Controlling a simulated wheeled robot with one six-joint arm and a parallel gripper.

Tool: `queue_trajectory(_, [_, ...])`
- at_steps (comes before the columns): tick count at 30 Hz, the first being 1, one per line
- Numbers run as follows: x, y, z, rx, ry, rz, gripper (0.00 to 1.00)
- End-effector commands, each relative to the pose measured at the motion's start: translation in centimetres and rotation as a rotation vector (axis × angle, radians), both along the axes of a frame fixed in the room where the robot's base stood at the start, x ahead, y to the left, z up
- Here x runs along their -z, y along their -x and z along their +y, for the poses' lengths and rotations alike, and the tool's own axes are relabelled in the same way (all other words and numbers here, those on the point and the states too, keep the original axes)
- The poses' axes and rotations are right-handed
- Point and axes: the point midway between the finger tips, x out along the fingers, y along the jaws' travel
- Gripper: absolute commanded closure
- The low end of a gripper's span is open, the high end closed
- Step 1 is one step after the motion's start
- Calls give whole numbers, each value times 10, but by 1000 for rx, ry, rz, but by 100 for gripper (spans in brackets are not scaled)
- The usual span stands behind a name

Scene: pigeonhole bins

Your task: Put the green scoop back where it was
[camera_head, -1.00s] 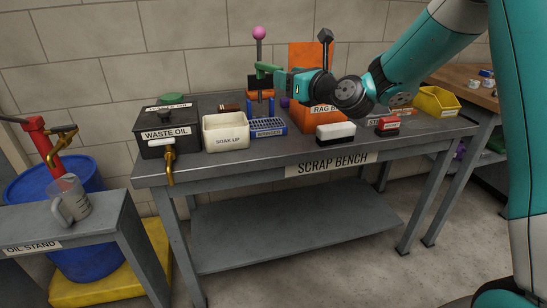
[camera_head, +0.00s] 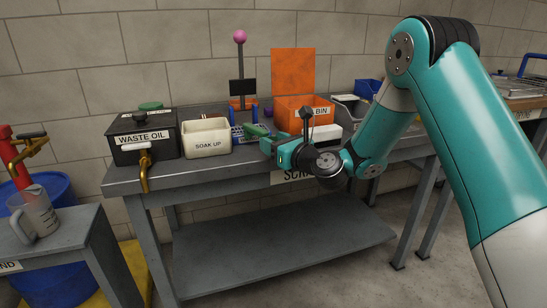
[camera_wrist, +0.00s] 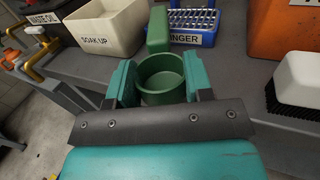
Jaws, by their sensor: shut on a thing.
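The green scoop (camera_head: 256,131) is in my gripper (camera_head: 268,146), over the front part of the scrap bench (camera_head: 235,174) in the head view. In the wrist view the scoop's round, open cup (camera_wrist: 162,82) sits between the two teal fingers of my gripper (camera_wrist: 160,80), which are shut on it. Its block-like green handle (camera_wrist: 158,30) points away toward the back of the bench. The cup looks empty from above. I cannot tell how far its underside is from the bench top.
The waste oil box (camera_head: 143,152) and white soak up bin (camera_head: 206,150) stand left of my gripper. A blue rack (camera_wrist: 192,37), the orange rag bin (camera_head: 296,107) and a white brush with dark bristles (camera_wrist: 298,80) stand behind or to the right. Grey bench top is bare at the front left.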

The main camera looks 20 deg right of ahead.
Motion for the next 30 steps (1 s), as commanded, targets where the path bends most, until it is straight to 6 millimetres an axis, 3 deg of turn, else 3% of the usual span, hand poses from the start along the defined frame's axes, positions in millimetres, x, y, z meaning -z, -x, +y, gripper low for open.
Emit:
queue_trajectory(1, [16, 0, 0, 0, -2, 3, 92])
queue_trajectory(3, [25, 0, -1, 1, -1, 3, 92])
queue_trajectory(15, [28, 0, -1, 2, -1, 0, 92])
queue_trajectory(16, [27, 0, -1, 2, 0, 0, 46])
queue_trajectory(18, [27, 0, -1, 2, 0, 0, 30])
queue_trajectory(30, [26, 5, -4, 3, 0, 2, 28])
